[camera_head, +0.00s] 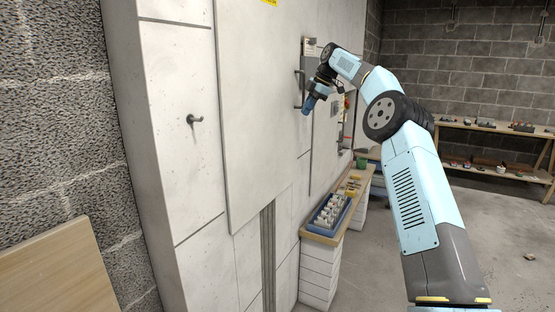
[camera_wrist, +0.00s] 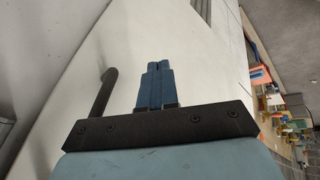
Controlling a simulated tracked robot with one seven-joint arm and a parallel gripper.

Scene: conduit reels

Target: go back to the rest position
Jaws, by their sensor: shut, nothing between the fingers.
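My gripper (camera_head: 309,105) shows in the head view at the end of my raised blue and grey arm, pointing down beside the white panel wall. In the wrist view my gripper (camera_wrist: 154,72) has its two blue fingers together with nothing between them. A dark bar handle (camera_head: 299,88) on the panel is close to the gripper in the head view. A dark handle (camera_wrist: 103,92) stands left of the fingers in the wrist view; the fingers appear apart from it.
A white panel wall (camera_head: 262,110) fills the left and middle, with a small hook (camera_head: 194,120). A low bench (camera_head: 318,239) with a blue tray (camera_head: 309,226) of white parts stands below. A wooden shelf (camera_head: 490,128) is at the back right. The floor (camera_head: 500,240) at right is mostly clear.

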